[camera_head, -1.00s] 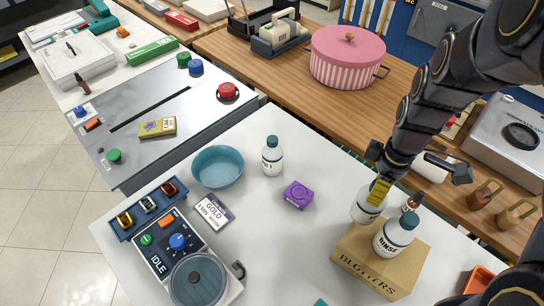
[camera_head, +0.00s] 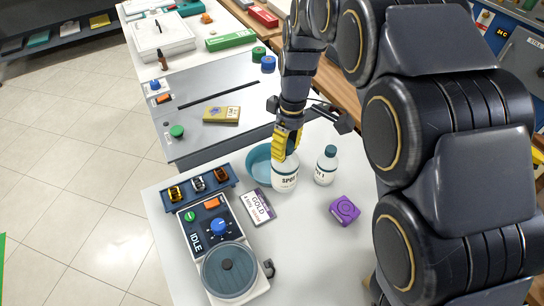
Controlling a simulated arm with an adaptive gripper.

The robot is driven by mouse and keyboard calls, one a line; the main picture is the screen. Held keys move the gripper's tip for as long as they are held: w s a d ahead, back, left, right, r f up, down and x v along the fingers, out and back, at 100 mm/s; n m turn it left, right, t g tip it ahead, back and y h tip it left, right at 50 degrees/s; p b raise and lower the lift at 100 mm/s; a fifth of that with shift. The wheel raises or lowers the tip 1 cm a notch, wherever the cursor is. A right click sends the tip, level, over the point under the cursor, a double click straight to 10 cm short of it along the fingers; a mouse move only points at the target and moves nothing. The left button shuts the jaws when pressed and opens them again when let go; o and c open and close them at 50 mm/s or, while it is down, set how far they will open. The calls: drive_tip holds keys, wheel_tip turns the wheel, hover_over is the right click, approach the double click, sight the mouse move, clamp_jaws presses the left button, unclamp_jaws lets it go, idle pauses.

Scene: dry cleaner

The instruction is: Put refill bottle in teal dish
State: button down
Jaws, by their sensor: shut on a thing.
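The teal dish (camera_head: 258,168) sits on the white table in the head view. Its right side is hidden behind a white bottle (camera_head: 285,178) with a label that starts "SPO". My gripper (camera_head: 287,145), with yellow fingers, is shut on the top of this bottle, which hangs nearly upright. The bottle overlaps the dish in the picture; I cannot tell whether it is over the rim or in front of it. Another white bottle (camera_head: 326,168) with a dark teal cap stands just to the right, apart from the held one.
A GOLD card (camera_head: 258,207) lies in front of the dish. A purple block (camera_head: 344,210) lies to the right. A control unit with a round lid (camera_head: 230,268) and a small tray of clips (camera_head: 201,187) stand left. My arm hides the right side.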

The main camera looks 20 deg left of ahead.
drive_tip(key=w+a+f, duration=0.3)
drive_tip(key=w+f, duration=0.3)
drive_tip(key=w+a+f, duration=0.3)
drive_tip(key=w+f, duration=0.3)
drive_tip(key=f, duration=0.1)
drive_tip(key=shift+a, duration=0.25)
drive_tip(key=shift+f, duration=0.1)
drive_tip(key=c, duration=0.8)
unclamp_jaws()
